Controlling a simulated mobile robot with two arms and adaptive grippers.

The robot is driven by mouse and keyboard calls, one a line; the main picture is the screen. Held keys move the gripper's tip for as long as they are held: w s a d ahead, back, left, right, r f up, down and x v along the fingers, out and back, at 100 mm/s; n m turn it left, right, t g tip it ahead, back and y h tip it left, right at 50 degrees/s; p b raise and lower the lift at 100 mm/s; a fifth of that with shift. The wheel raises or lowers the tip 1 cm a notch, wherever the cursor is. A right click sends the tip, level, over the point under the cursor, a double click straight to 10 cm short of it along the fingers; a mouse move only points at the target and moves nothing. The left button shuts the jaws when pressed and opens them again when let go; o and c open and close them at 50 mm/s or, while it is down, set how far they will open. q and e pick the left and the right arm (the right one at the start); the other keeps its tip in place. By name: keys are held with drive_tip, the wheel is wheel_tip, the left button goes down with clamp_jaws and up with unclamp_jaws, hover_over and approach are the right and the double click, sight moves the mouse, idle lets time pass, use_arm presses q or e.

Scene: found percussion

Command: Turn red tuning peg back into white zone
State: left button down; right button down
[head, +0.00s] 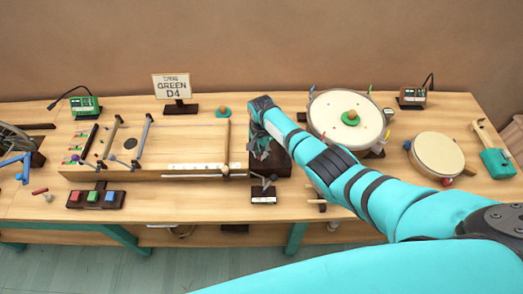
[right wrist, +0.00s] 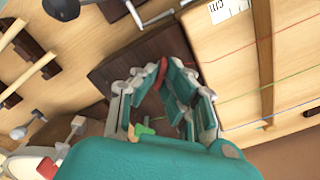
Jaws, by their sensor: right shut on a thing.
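The red tuning peg (right wrist: 161,76) shows as a small red piece between my right gripper's fingertips in the right wrist view. It sits over the dark peg block (right wrist: 110,66) at the right end of the long wooden string board (head: 190,143). My right gripper (head: 261,151) is over this block in the head view and is shut on the red peg. A green peg (right wrist: 143,130) shows nearer the palm. The fingers cover most of the red peg, and I cannot make out its white zone. My left gripper is not in view.
A sign (head: 172,87) reading GREEN D4 stands behind the board. A round drum (head: 345,108) is right of my gripper and a smaller drum (head: 437,155) farther right. A block with coloured buttons (head: 96,199) and a small dark stand (head: 263,194) are in front.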

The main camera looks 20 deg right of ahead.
drive_tip(key=n, duration=0.3)
drive_tip(key=shift+a+n, duration=0.1)
drive_tip(key=shift+n, duration=0.3)
drive_tip(key=n, duration=0.4)
drive_tip(key=shift+n, duration=0.3)
drive_tip(key=n, duration=1.3)
drive_tip(key=shift+n, duration=0.3)
drive_tip(key=n, duration=0.3)
drive_tip(key=shift+n, duration=0.3)
drive_tip(key=n+b, duration=0.1)
drive_tip(key=n, duration=0.3)
drive_tip(key=shift+n, duration=0.3)
drive_tip(key=n+b, duration=0.1)
drive_tip(key=n, duration=0.2)
drive_tip(key=shift+w+n, duration=0.1)
drive_tip(key=shift+n, duration=0.2)
drive_tip(key=n+b, duration=0.1)
drive_tip(key=n, duration=0.3)
drive_tip(key=shift+n, duration=0.3)
drive_tip(key=n+b, duration=0.2)
drive_tip(key=n, duration=0.2)
drive_tip(key=n+b, duration=0.2)
drive_tip(key=n, duration=0.4)
drive_tip(key=shift+b, duration=0.3)
drive_tip(key=shift+r+n+b, duration=0.1)
drive_tip(key=shift+n+b, duration=0.3)
drive_tip(key=shift+n, duration=0.8)
